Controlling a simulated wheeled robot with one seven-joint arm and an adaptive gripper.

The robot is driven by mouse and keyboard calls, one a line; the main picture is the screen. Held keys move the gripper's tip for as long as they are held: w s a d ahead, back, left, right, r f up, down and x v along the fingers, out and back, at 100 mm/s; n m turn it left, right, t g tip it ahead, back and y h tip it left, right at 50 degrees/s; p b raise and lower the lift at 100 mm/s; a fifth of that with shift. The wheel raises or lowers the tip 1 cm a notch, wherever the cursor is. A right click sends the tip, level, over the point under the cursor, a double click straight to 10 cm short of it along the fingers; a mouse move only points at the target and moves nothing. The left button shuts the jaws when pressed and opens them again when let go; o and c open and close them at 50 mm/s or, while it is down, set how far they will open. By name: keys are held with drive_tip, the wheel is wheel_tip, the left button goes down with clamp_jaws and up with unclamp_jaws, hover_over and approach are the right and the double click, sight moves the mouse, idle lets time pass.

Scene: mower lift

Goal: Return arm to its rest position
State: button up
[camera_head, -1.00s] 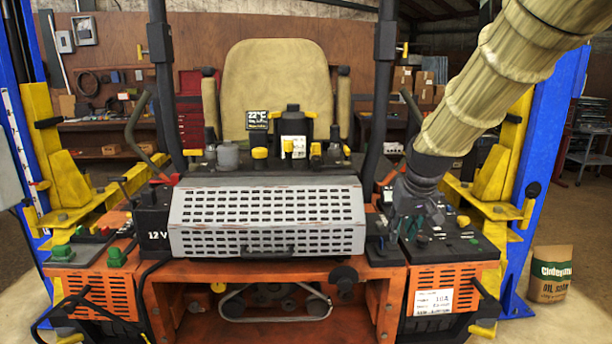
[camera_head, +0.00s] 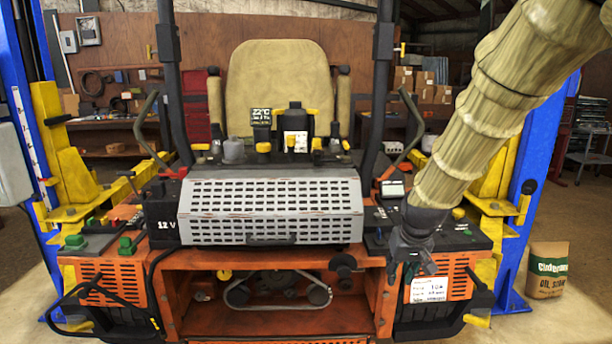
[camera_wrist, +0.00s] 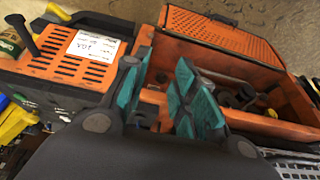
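My gripper (camera_head: 408,268) hangs at the end of my sleeved arm, in front of the right side of the orange mower (camera_head: 180,300). In the head view it overlaps the right black panel's front edge, beside a white label (camera_head: 428,290). In the wrist view, its teal fingertips (camera_wrist: 158,100) stand apart with a gap between them, and I see nothing held. The mower's orange vented housing (camera_wrist: 60,55) lies beyond the left finger. The open orange bay with pulleys (camera_wrist: 240,95) lies beyond the right finger. Whether any part touches the mower, I cannot tell.
A grey slotted cover (camera_head: 270,205) spans the mower's middle. Blue lift posts with yellow arms (camera_head: 65,160) flank it, the right post (camera_head: 535,180) close to my arm. A paper bag (camera_head: 548,270) stands on the floor at right.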

drive_tip(key=s+f+g, duration=0.1)
drive_tip(key=s+f, duration=0.4)
drive_tip(key=f, duration=0.5)
drive_tip(key=s+f, duration=0.5)
drive_tip(key=f, duration=0.5)
drive_tip(key=s+f+g, duration=0.1)
drive_tip(key=s+f, duration=0.5)
drive_tip(key=f, duration=0.5)
drive_tip(key=s+f+g+b, duration=0.1)
drive_tip(key=s+f, duration=0.6)
drive_tip(key=s, duration=0.6)
drive_tip(key=s+f+g, duration=0.1)
drive_tip(key=s+f, duration=0.6)
drive_tip(key=s, duration=0.6)
drive_tip(key=shift+m+b, duration=0.3)
drive_tip(key=shift+b, duration=0.05)
drive_tip(key=shift+w, duration=0.1)
